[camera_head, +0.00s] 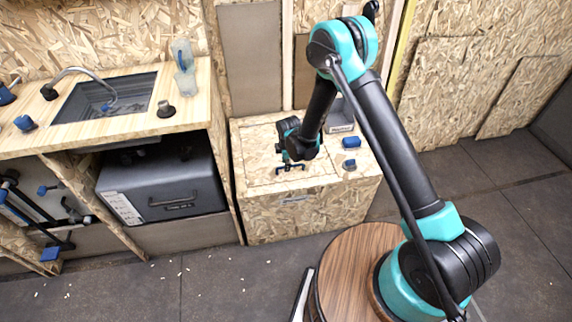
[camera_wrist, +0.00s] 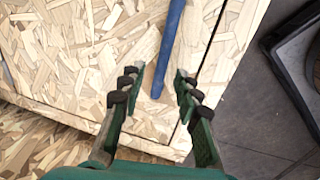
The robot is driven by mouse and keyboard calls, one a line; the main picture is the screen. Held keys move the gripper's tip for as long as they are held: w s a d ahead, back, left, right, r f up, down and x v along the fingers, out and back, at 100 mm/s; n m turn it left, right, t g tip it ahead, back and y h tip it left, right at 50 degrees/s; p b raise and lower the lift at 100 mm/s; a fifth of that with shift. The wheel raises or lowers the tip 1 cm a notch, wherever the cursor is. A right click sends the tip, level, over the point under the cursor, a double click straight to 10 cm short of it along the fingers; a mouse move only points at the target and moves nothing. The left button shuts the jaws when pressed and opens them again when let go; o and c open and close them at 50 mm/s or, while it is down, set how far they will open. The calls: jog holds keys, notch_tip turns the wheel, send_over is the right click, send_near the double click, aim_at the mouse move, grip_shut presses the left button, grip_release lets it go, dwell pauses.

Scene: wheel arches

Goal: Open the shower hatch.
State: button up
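The chipboard box (camera_head: 310,212) stands low in the middle of the head view. A hatch panel (camera_head: 262,172) with thin seams lies flat and closed in its top. In the wrist view the chipboard panel (camera_wrist: 62,62) has a dark seam along its right side. A blue strip, perhaps a pull strap (camera_wrist: 171,45), lies on it, its lower end between and just beyond my fingertips. My gripper (camera_wrist: 158,77) is open, with nothing between its fingers that I can see held. In the head view my gripper (camera_head: 291,168) is just above the box top; contact cannot be told.
Blue items (camera_head: 350,143) sit on the box's right side, near a grey box (camera_head: 341,122). A round wooden table-like top (camera_head: 345,262) is in front. Floor at right is clear.

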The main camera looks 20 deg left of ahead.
jog(key=shift+f, duration=0.2)
jog(key=shift+c, duration=0.6)
grip_shut()
